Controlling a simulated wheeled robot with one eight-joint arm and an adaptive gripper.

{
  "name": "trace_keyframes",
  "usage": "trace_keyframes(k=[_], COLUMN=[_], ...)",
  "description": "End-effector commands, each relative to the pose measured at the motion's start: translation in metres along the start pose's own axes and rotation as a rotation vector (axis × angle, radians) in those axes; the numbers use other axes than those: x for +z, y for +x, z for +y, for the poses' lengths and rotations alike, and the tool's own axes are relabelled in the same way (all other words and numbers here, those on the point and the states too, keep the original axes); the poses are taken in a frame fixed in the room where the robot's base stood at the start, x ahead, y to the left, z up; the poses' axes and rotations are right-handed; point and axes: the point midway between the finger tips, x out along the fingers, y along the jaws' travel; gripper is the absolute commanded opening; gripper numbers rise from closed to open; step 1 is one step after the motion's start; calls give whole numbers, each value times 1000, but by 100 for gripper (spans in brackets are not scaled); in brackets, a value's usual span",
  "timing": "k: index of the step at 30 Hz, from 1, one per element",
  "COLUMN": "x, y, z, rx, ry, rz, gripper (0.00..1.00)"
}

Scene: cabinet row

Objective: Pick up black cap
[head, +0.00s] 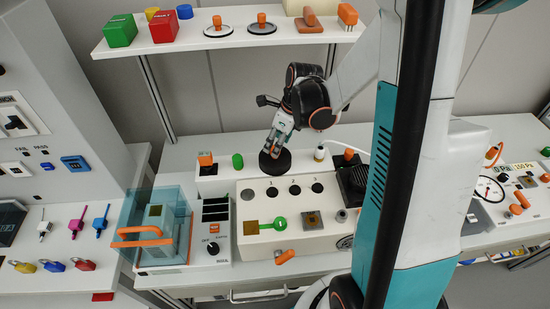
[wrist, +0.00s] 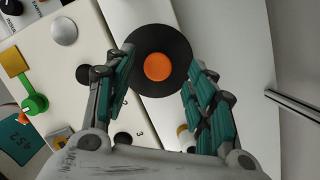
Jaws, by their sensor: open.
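The black cap is a round black disc (wrist: 160,34) with an orange knob in its middle, seen from above in the wrist view. In the head view its black rim (head: 275,166) shows at the back edge of the white panel, below my gripper (head: 276,150). My gripper is open, with its teal-padded fingers (wrist: 160,68) on either side of the orange knob in the wrist view. The fingers overlap the disc's lower edges in that view, and I cannot tell whether they touch it. In the head view the knob is hidden behind the gripper.
A cream panel (head: 255,237) with numbered holes lies in front of the cap. A green cylinder (head: 238,161) and an orange-topped block (head: 206,160) stand to its left. A cable plug (head: 320,153) stands to its right. A shelf (head: 180,44) with several items is behind.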

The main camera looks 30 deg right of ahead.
Motion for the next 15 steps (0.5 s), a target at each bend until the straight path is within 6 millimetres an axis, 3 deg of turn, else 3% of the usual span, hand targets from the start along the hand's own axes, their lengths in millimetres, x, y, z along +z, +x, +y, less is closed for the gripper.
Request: trace_keyframes(k=[7,15], x=[-2,-1], y=[37,39], z=[2,2], rx=[0,0], ry=[-1,0], rz=[0,0], gripper=[50,48])
